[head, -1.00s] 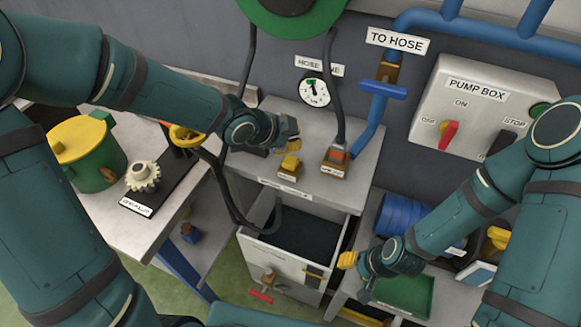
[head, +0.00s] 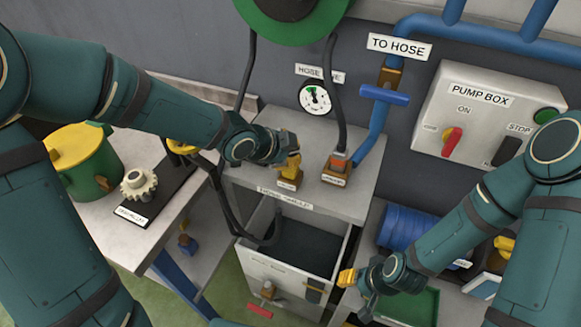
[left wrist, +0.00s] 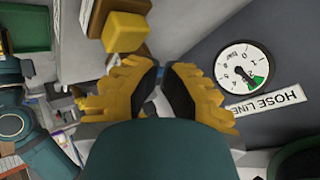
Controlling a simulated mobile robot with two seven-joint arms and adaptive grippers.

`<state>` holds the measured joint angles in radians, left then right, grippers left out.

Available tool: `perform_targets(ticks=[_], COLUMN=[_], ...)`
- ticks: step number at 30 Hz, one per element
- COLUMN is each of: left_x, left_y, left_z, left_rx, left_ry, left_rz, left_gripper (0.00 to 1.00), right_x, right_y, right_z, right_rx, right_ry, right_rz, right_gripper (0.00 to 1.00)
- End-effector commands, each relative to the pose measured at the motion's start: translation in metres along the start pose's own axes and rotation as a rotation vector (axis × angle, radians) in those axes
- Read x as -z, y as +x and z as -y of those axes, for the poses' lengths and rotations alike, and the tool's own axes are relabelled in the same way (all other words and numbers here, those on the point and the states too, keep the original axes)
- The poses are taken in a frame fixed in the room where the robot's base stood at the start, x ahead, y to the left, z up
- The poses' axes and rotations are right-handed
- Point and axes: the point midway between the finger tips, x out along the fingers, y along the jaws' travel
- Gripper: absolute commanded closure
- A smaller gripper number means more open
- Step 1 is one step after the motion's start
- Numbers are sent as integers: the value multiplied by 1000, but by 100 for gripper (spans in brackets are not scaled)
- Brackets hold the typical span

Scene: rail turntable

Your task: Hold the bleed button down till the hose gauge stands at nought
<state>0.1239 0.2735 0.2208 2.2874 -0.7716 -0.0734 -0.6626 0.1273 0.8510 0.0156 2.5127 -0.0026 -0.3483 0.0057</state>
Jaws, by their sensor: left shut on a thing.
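The yellow bleed button (head: 291,174) stands on a small brown block on the grey cabinet top; its yellow block also shows in the left wrist view (left wrist: 125,31). My left gripper (head: 291,152) is right at the button in the head view, its fingers shut with a narrow gap between them (left wrist: 162,80); the contact itself is not clear. The white hose gauge (head: 315,98) hangs on the wall behind. In the left wrist view its dark needle (left wrist: 248,78) seems to lean toward the green band. My right gripper (head: 347,277) is low at right, its finger gap unclear.
An orange-topped hose fitting (head: 336,170) stands right of the button, with a black hose rising from it. An open drawer (head: 300,250) juts out below the cabinet top. The pump box (head: 480,110) is on the wall at right, a gear (head: 139,184) at left.

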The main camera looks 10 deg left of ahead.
Motion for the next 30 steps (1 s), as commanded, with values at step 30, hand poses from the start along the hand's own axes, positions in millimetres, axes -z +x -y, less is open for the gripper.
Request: perform_targets(ticks=[30], left_x=[-5], left_y=[7], left_z=[-5], left_rx=[0], left_ry=[0], left_rz=[0], left_gripper=[100], right_x=[-1], right_y=[9], right_z=[-3], right_rx=[0], right_ry=[0], right_rz=[0], right_gripper=[53])
